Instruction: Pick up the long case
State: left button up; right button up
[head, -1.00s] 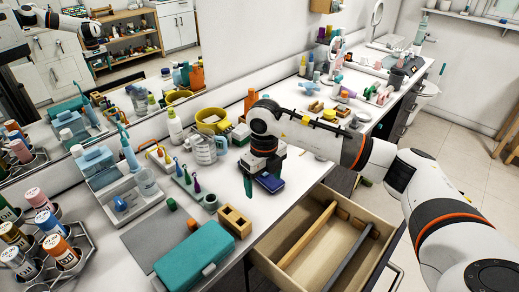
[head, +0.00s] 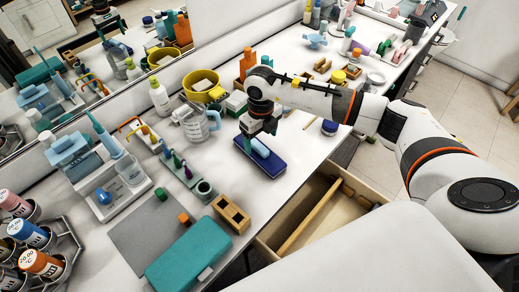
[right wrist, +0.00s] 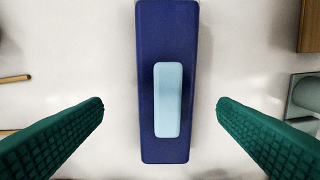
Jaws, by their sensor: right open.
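A long dark blue case (head: 270,166) with a light blue raised block on top lies flat on the white counter. In the right wrist view the case (right wrist: 167,40) runs up and down the middle of the picture. My right gripper (head: 259,133) is above the case in the head view, hiding part of it. In the right wrist view its two green ribbed fingers (right wrist: 160,106) are wide apart, one on each side of the case, with clear gaps to it. Nothing is between them in contact. My left gripper is not in view.
A teal box (head: 187,256) and a wooden holder (head: 231,213) stand at the front. A clear pitcher (head: 200,124) and a yellow bowl (head: 204,86) are behind and left of the case. An open drawer (head: 275,240) juts out below the counter edge.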

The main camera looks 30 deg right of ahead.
aim_at(259, 146)
jog(key=shift+s+a+f+p, duration=0.1)
jog(key=shift+a+f+p, duration=0.1)
jog(key=shift+f+p, duration=0.25)
jog(key=shift+s+a+f+p, duration=0.15)
jog(key=shift+f+p, duration=0.2)
jog(key=shift+f, duration=0.2)
notch_tip(259, 146, down, 2)
jog(key=shift+w+f, duration=0.1)
jog(key=shift+f, duration=0.3)
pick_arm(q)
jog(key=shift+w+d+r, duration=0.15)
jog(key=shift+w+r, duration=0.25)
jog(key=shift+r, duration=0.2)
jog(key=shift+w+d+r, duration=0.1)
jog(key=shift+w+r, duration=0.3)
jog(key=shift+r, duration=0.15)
pick_arm(e)
jog(key=shift+w, duration=0.1)
jog(key=c, duration=1.1)
